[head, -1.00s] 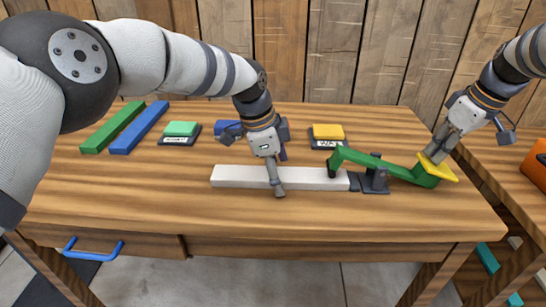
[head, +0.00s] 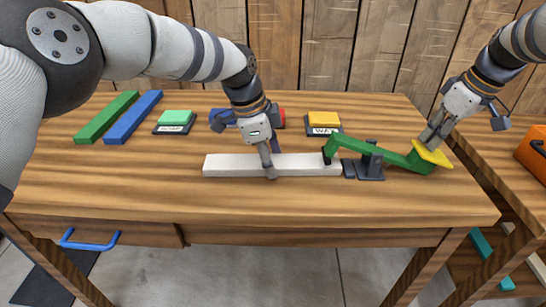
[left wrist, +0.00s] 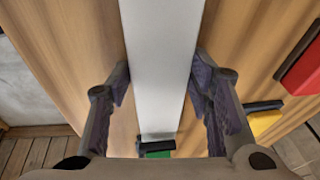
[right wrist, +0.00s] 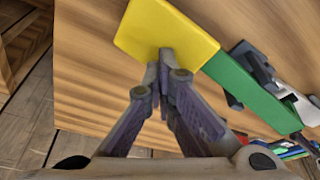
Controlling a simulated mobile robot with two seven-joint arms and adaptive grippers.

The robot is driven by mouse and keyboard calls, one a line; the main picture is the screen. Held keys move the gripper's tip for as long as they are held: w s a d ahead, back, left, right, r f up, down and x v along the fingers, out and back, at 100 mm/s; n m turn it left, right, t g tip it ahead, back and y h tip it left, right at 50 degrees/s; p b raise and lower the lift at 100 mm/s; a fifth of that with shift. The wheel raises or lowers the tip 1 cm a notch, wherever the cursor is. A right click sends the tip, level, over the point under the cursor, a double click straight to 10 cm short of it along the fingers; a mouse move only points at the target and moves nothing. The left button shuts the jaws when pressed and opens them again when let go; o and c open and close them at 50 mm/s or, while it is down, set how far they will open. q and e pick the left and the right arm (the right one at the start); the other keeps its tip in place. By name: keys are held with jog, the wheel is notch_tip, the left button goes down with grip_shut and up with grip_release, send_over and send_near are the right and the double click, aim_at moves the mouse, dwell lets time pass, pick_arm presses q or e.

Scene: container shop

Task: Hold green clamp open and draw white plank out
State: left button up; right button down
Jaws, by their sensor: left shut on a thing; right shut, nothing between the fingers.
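The white plank (head: 235,166) lies flat on the table, its right end under the jaw of the green clamp (head: 395,157). My left gripper (head: 270,172) is shut across the plank near its middle; the left wrist view shows the plank (left wrist: 162,60) between the two fingers (left wrist: 160,88). The clamp's lever slopes down to the right on a dark stand (head: 370,165). My right gripper (head: 430,143) is shut and empty, its fingertips on the yellow pad (head: 433,155) at the lever's right end. I cannot tell whether the jaw tip touches the plank.
Behind the plank are a yellow block (head: 323,118) and a green block (head: 174,117) on labelled dark bases, with blue and red things partly hidden by my left gripper. Green (head: 106,117) and blue bars (head: 133,117) lie back left. The table left of the plank is clear.

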aim_at(245, 161)
pick_arm(q)
jog(key=shift+a, duration=2.9)
jog(key=shift+r, duration=3.55)
pick_arm(e)
jog(key=shift+f, duration=0.1)
notch_tip(245, 161, up, 9)
